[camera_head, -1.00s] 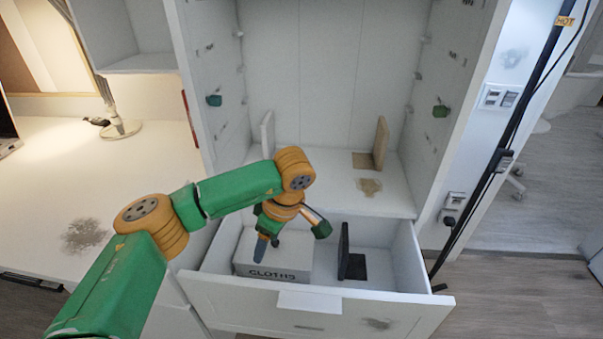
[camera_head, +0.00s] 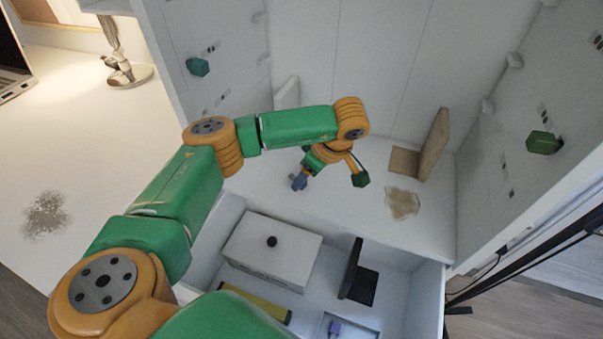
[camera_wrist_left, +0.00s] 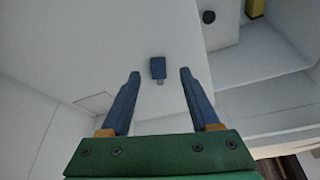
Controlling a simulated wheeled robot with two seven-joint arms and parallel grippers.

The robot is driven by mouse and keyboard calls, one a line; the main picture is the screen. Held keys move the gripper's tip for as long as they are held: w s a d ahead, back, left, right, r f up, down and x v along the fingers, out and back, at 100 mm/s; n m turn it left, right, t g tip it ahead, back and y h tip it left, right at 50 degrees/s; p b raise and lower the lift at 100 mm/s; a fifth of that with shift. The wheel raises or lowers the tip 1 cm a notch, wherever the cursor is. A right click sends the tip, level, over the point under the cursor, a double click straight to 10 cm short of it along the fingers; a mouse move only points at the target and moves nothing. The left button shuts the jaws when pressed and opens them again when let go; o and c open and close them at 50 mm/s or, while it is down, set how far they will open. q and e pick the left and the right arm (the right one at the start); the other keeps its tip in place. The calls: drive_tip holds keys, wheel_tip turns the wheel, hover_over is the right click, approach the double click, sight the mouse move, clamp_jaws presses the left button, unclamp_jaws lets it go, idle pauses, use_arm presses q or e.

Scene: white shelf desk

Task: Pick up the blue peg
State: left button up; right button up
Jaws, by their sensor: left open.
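The blue peg (camera_wrist_left: 158,68) shows in the left wrist view as a small blue block with a paler lower end, against the white shelf surface. It lies between the lines of my two blue fingers, apart from both. My left gripper (camera_wrist_left: 160,73) is open and empty. In the head view my left gripper (camera_head: 299,182) is over the white shelf (camera_head: 335,205), behind the open drawer. There I cannot tell the peg from the blue fingertips. My right gripper is not in view.
A brown board (camera_head: 436,145) stands on the shelf at right.

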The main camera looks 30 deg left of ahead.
use_arm(q)
drive_tip(key=x, duration=0.2)
drive_tip(key=shift+w+f, duration=0.1)
drive_tip(key=shift+f, duration=0.2)
drive_tip(key=shift+r, duration=0.1)
clamp_jaws()
